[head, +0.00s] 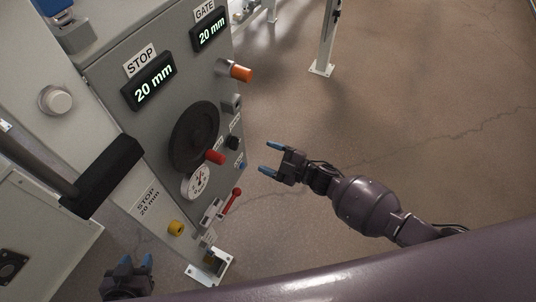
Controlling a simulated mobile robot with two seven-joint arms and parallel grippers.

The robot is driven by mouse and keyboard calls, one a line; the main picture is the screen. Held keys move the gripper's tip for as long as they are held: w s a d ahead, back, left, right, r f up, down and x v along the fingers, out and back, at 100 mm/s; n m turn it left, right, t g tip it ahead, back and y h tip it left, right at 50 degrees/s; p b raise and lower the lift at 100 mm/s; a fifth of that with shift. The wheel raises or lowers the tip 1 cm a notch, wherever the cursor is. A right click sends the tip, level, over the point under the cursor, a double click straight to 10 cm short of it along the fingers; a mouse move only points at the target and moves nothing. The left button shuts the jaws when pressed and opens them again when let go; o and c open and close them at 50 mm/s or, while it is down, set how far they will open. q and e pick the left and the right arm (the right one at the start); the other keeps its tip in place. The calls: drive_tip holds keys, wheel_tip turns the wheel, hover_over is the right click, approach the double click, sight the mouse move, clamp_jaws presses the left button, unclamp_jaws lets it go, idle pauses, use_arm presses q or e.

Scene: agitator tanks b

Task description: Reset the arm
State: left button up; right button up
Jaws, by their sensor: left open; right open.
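My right gripper (270,158) is open and empty. It hangs over the floor just right of a grey control panel (110,60), its blue fingertips pointing left toward the panel's edge. Clear space shows between it and the panel. Its arm comes in from the lower right. My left gripper (137,262) is at the bottom left, below the panel, with its blue fingertips apart and nothing seen between them. Most of the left arm is out of the picture or hidden.
The panel carries STOP (155,82) and GATE (211,28) displays reading 20 mm, a black handwheel (190,135) with a red knob, a gauge (197,182), an orange knob (241,72) and a red lever (232,200). A black-ended bar (105,170) juts out at left.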

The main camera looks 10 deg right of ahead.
drive_tip(key=w+d+r+m+t+h, duration=0.2)
drive_tip(key=w+r+m+t+h, duration=0.1)
drive_tip(key=w+r+m+h, duration=0.15)
drive_tip(key=s+d+r+m+t+h, duration=0.1)
drive_tip(key=s+d+m+h, duration=0.3)
drive_tip(key=s+m, duration=0.15)
drive_tip(key=s+d+f+m+g+h, duration=0.1)
drive_tip(key=s+d+f+m+h, duration=0.1)
drive_tip(key=s+d, duration=0.2)
drive_tip(key=s+d+f+m+g+h, duration=0.1)
drive_tip(key=s+d+f+m+h, duration=0.1)
drive_tip(key=s, duration=0.9)
drive_tip(key=s+d+f+m+g+h, duration=0.1)
drive_tip(key=s+d+f+m+h, duration=0.1)
drive_tip(key=s+d+m, duration=0.2)
drive_tip(key=s+d, duration=0.2)
drive_tip(key=s, duration=0.1)
drive_tip(key=shift+s+d+g, duration=0.15)
drive_tip(key=shift+d+g, duration=0.15)
drive_tip(key=shift+d, duration=0.05)
